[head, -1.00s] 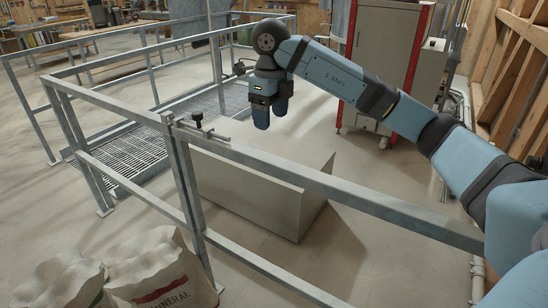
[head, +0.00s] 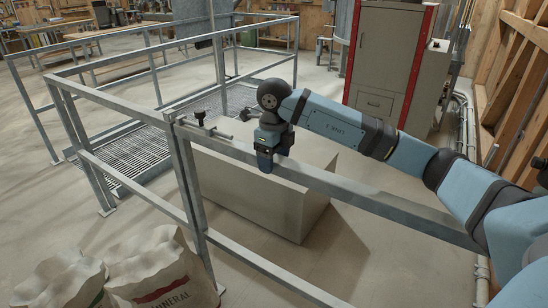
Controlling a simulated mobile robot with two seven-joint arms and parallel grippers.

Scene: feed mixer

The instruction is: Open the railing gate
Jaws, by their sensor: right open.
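The railing gate (head: 345,192) is a grey metal frame that runs from a post to the lower right in the head view, and it appears in line with the post. A latch with a black knob (head: 200,115) sits on top at the post end, with a short bolt pointing right. My right gripper (head: 266,161) points down just right of the latch, and its fingers overlap the gate's top rail in the picture. It is open, with nothing seen in it. I cannot tell whether it touches the rail. My left gripper is not in view.
A pale box-shaped block (head: 255,195) stands on the floor behind the gate. Feed sacks (head: 150,272) sit at the lower left. A metal grating (head: 130,150) lies inside the railing at left. A red-edged cabinet (head: 385,60) stands at the back.

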